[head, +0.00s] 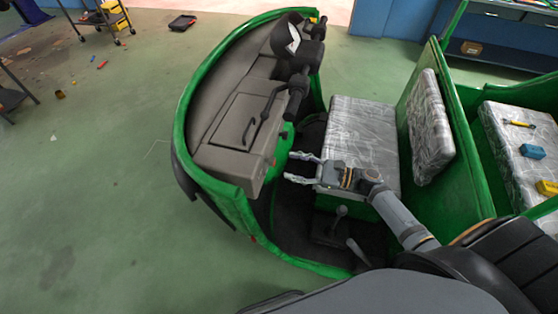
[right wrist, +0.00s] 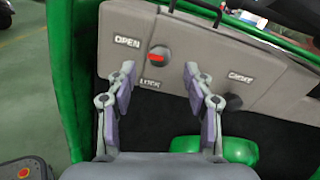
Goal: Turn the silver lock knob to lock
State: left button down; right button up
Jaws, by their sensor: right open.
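The silver lock knob (right wrist: 159,56) sits on the grey dash panel in the right wrist view, with a red mark on its face. The word OPEN is at its upper left and LOCK just below it. My right gripper (right wrist: 159,72) is open, with one fingertip on each side of the knob's line and nothing between them. The fingers appear apart from the knob. In the head view my right gripper (head: 290,167) points left at the green rickshaw's dash (head: 224,161). I cannot make out the lock knob there. My left gripper is not in view.
A black knob (right wrist: 233,102) with a light label is right of the lock knob. The handlebar (head: 294,98) stands above the dash. A plastic-wrapped seat (head: 362,135) lies behind my right gripper, and a floor lever (head: 339,216) is below it.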

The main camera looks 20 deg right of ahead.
aim_at(270, 161)
jog(key=p+x, duration=0.1)
jog(key=x, duration=0.4)
grip_shut()
